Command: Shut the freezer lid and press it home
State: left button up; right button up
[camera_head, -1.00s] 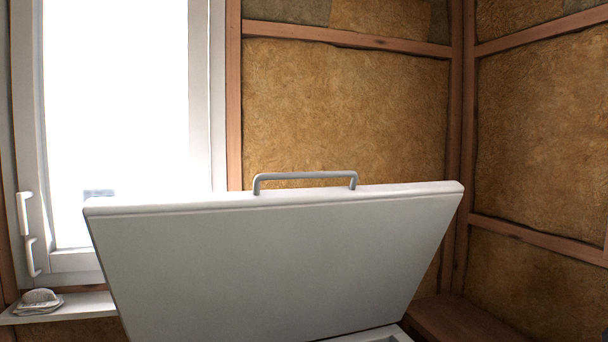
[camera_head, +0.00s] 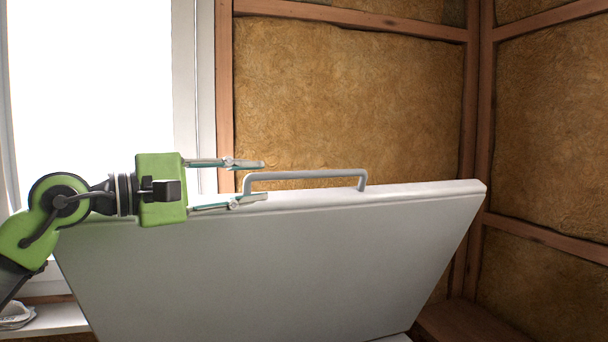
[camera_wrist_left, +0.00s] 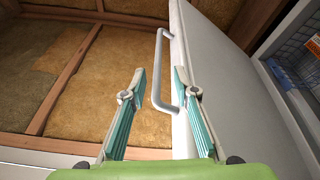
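The freezer lid (camera_head: 290,255) stands raised and tilted in the head view, its pale inner face toward me. A grey bar handle (camera_head: 305,174) is on its top edge. My left gripper (camera_head: 250,181) is open at the left end of the handle, its fingers pointing right, one above the other. In the left wrist view the handle (camera_wrist_left: 157,75) lies just ahead of the fingertips (camera_wrist_left: 160,78), roughly between them, and the lid edge (camera_wrist_left: 180,60) runs along the right finger. I cannot tell whether the fingers touch the handle or lid. My right gripper is not in view.
A bright window (camera_head: 90,90) is at the left, with a white sill (camera_head: 50,320) below it. Insulation walls (camera_head: 350,100) with wooden battens stand behind the lid. The freezer's open inside (camera_wrist_left: 290,80) shows at the right of the left wrist view.

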aim_at(295, 176)
pick_arm(q)
jog(key=shift+y, duration=0.3)
jog(key=p+x, duration=0.2)
jog(key=x, duration=0.2)
jog(key=p+x, duration=0.2)
jog(key=x, duration=0.2)
jog(key=w+p+x, duration=0.1)
jog(key=p+x, duration=0.1)
jog(key=x, duration=0.2)
jog(key=shift+a+r, duration=0.4)
jog(key=shift+w+d+f, duration=0.15)
jog(key=shift+w+d, duration=0.2)
jog(key=shift+d, duration=0.05)
grip_shut()
